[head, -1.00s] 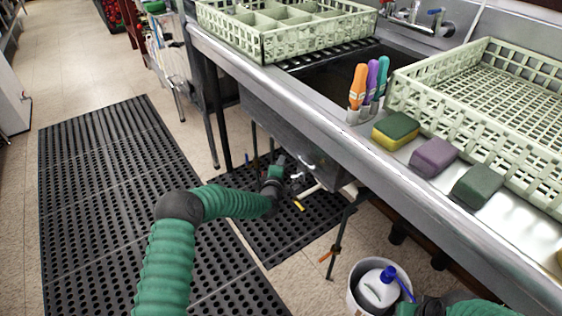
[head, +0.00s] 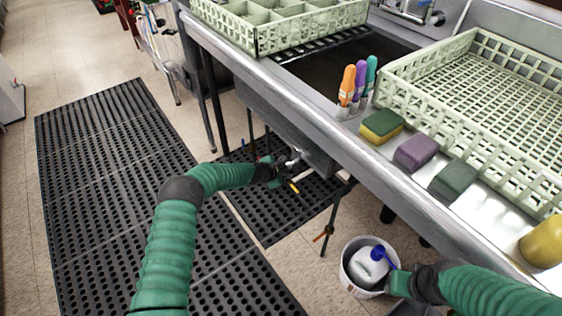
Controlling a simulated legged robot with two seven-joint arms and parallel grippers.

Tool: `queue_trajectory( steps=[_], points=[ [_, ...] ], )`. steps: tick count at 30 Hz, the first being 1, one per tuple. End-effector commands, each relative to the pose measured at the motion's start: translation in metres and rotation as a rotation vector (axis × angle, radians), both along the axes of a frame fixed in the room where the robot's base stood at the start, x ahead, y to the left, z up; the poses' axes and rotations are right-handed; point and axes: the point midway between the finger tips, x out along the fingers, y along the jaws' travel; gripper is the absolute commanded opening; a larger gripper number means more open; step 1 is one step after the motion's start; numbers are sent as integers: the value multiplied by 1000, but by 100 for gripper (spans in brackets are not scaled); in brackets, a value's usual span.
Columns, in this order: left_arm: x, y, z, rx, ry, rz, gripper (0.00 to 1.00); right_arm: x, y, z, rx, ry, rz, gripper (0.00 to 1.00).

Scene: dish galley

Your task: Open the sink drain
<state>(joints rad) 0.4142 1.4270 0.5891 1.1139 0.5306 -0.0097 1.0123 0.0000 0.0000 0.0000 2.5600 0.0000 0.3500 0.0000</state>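The metal sink (head: 318,72) is set in the steel counter, and its grey underside shows below the counter edge. Under it is a small metal drain fitting (head: 291,160). A thin lever with a yellow tip (head: 294,187) shows just below the fitting. My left gripper (head: 281,172) is beneath the sink, right beside the fitting and lever. Its fingers are small and dark, and I cannot tell whether they touch the lever. My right gripper (head: 394,284) is low at the right, beside the white bucket; its fingers are not clear.
The white bucket (head: 348,277) holds a white jug with a blue cap (head: 369,264). A table leg (head: 334,222) stands right of the lever. Black mats (head: 120,190) cover the floor.

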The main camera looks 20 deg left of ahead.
Motion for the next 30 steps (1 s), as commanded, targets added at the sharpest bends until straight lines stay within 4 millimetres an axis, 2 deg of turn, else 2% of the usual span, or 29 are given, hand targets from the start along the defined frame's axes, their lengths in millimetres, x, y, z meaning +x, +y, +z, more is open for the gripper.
queue_trajectory(
  steps=[4, 15, 30],
  points=[
    [-8, -7, -7, -90, 79, -2, 0, 0, 0, 6, 0, 0, 0, 36],
    [-20, -21, -15, -258, 209, 1, 0, 0, 0, 3, 0, 0, 0, 36],
    [-24, -26, -16, -307, 248, 2, 0, 0, 0, 1, 0, 0, 0, 36]
  ],
)
